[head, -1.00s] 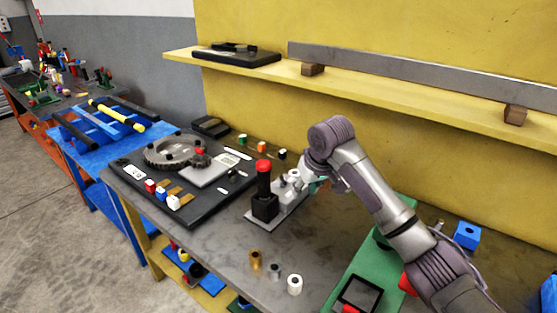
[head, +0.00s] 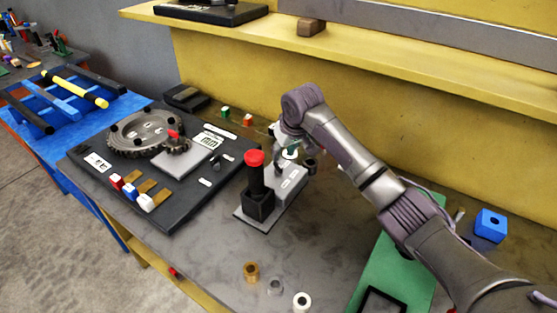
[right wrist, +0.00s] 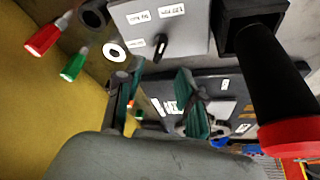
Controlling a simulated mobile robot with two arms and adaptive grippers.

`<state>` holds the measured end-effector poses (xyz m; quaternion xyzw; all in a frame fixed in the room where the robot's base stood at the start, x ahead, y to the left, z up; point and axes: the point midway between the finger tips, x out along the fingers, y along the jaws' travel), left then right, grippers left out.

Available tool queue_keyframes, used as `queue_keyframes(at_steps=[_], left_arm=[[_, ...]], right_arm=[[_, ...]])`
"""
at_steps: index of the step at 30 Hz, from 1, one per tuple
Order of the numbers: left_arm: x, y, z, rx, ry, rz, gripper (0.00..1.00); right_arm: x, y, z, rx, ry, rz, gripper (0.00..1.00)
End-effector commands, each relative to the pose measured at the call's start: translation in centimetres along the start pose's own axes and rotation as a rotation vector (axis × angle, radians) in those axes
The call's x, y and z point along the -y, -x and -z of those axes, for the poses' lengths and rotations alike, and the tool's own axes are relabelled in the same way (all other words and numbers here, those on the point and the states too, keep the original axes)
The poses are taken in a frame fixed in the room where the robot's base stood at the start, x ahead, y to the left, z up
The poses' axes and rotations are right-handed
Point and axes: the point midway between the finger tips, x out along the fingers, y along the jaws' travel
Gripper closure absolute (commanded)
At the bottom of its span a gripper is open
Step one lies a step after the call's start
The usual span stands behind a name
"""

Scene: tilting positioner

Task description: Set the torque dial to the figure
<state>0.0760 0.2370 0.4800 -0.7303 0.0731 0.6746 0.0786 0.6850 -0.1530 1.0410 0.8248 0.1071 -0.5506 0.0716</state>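A grey box (head: 288,186) stands on a plate on the bench, beside a black post with a red knob (head: 255,158). In the right wrist view the box (right wrist: 190,25) shows several white labels and a black pointer knob (right wrist: 160,46), which I take for the torque dial; the label figures are too small to read. My right gripper (head: 290,152) is over the far end of the box. In the wrist view its two green-padded fingers (right wrist: 157,100) are apart with nothing between them, and the pointer knob lies beyond them. My left gripper is not in view.
A black board (head: 190,205) with a toothed wheel (head: 140,132) and coloured blocks lies left of the box. Small bushings (head: 275,286) stand on the bench in front. A green mat (head: 400,255) and a blue block (head: 490,225) are at the right. A yellow shelf (head: 350,45) runs behind.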

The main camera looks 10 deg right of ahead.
Motion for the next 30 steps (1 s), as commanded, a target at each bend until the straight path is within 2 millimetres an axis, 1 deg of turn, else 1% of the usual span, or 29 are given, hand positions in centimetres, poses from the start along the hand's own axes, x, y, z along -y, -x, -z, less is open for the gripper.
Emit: queue_keyframes(at_steps=[1,3,6,10,16,25,30], left_arm=[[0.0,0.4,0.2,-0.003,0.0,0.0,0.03],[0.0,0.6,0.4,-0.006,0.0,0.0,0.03],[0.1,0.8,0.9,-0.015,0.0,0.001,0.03],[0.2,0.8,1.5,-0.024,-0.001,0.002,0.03],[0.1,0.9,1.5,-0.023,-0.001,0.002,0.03],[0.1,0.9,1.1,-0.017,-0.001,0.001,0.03],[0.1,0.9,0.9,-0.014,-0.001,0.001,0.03]], right_arm=[[0.1,-1.1,0.0,0.005,-0.001,0.001,0.61],[0.0,-2.6,0.0,0.004,-0.001,-0.001,0.61],[0.0,-4.5,0.0,0.003,-0.001,0.0,0.61],[0.1,-6.3,0.0,0.001,0.0,0.0,0.61],[0.0,-7.5,0.0,0.0,0.0,-0.001,0.61],[0.0,-7.6,0.0,-0.002,0.001,-0.001,0.61],[0.0,-7.6,0.0,-0.001,0.001,-0.001,0.9]])
